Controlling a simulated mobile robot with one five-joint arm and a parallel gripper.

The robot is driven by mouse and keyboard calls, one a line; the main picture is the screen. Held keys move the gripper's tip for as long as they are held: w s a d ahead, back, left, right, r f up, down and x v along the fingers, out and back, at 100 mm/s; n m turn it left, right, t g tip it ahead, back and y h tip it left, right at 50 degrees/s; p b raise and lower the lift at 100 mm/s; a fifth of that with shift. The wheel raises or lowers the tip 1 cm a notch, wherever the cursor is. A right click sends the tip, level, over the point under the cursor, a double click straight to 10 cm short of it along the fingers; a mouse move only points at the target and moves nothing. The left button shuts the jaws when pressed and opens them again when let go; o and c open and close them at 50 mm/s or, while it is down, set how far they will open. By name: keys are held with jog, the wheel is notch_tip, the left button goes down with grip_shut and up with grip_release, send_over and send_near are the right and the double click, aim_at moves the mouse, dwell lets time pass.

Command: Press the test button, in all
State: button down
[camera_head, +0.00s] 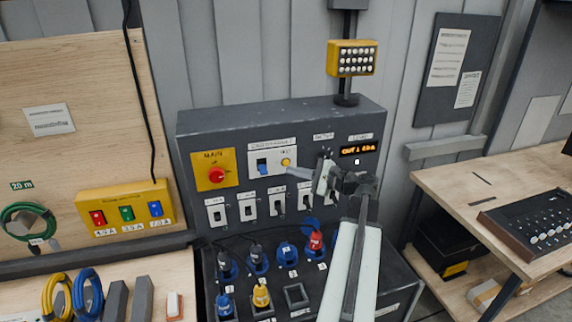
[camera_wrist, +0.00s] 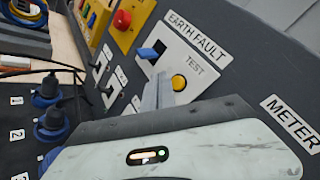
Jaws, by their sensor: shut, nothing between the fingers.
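The yellow round test button (camera_head: 286,163) sits on the white earth fault plate (camera_head: 259,159) of the dark grey panel, right of a blue switch (camera_head: 262,166). In the wrist view the button (camera_wrist: 179,83) shows beside the word TEST, with the blue switch (camera_wrist: 152,51) near it. My gripper (camera_head: 290,171) is shut and empty, its fingers pointing left, with the tips just below the button. In the wrist view the fingertips (camera_wrist: 162,79) appear close beside the button; I cannot tell whether they touch it.
A red knob (camera_head: 216,175) on a yellow MAIN plate is to the left. Several plugs and sockets (camera_head: 260,292) fill the lower sloped face. An orange-lit meter display (camera_head: 358,150) is right of my gripper.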

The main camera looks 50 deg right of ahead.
jog(key=s+a, duration=0.1)
jog(key=s, duration=0.2)
jog(key=shift+s+a, duration=0.1)
jog(key=shift+a, duration=0.3)
dwell(0.4)
